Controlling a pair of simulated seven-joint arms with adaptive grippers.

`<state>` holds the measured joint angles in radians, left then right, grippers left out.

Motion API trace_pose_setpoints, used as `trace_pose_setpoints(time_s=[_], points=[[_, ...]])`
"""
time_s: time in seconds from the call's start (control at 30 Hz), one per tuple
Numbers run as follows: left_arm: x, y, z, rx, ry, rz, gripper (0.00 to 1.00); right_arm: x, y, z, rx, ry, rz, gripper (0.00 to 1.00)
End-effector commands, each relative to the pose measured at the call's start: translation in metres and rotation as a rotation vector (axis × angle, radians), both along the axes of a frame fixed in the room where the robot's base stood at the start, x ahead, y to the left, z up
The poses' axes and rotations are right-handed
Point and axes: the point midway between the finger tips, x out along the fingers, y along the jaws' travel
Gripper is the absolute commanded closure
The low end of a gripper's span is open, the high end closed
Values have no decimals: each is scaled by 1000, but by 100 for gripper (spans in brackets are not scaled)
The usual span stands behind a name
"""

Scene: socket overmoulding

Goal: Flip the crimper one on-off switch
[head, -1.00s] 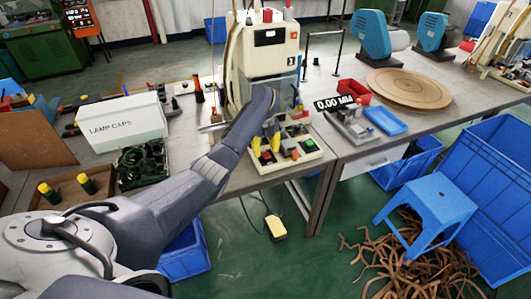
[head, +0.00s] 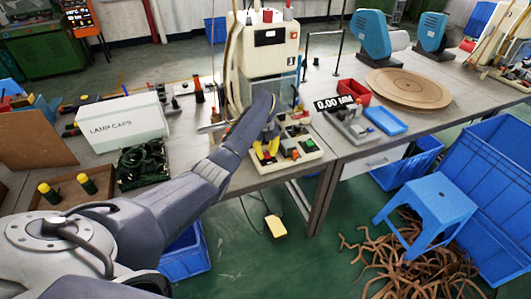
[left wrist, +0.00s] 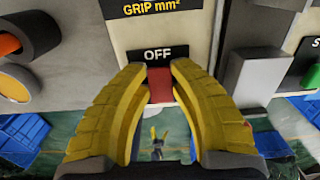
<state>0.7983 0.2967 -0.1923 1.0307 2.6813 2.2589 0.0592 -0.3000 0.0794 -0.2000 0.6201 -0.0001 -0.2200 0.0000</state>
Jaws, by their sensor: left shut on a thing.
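The cream crimper one (head: 270,45) stands on the bench, with its cream control base (head: 290,165) at the front edge. In the left wrist view, a red switch (left wrist: 160,84) sits just under a black OFF label (left wrist: 157,54). My left gripper (left wrist: 158,70) has its yellow fingertips closed on the red switch, one at each side. In the head view, the left gripper (head: 266,150) is low over the left part of the base, and its fingers hide the switch. My right gripper is not in view.
A green button (left wrist: 311,76) and a grey block (left wrist: 252,78) lie right of the switch; an orange-tipped dark knob (left wrist: 12,46) lies left. A lamp caps box (head: 122,122) stands left on the bench. A blue tray (head: 386,121) lies to the right.

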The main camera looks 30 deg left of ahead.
Motion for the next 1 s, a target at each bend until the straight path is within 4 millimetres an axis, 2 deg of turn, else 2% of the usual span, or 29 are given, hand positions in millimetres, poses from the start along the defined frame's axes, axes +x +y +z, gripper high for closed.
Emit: trace_pose_setpoints(time_s=[0.1,0.47,1.0], points=[[0,0,0,0,0,0,100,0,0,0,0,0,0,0],[2,-4,0,14,-19,-7,100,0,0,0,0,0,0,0],[-1,-6,1,167,-150,-5,100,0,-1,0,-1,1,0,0]])
